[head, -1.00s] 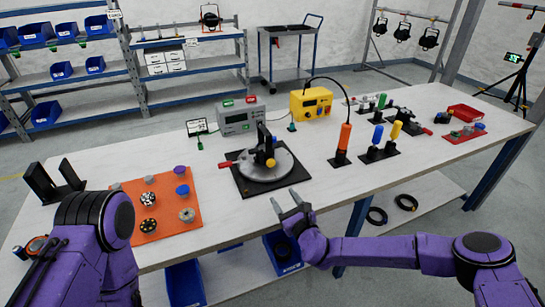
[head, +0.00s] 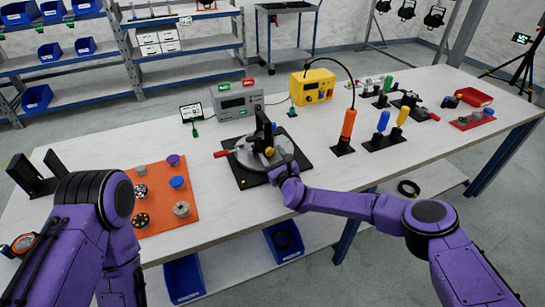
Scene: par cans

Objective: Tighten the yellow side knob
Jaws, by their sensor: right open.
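The yellow side knob (head: 269,151) sits on the black upright of a round grey turntable fixture on a black base plate (head: 243,179). A red-tipped handle (head: 221,154) sticks out to the fixture's left.
An orange mat (head: 150,222) with several knobs lies left of the fixture. A grey power unit (head: 238,101) and a yellow unit (head: 312,88) stand behind it. An orange cylinder (head: 347,124) with a cable stands to the right. The front edge of the white table is below.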

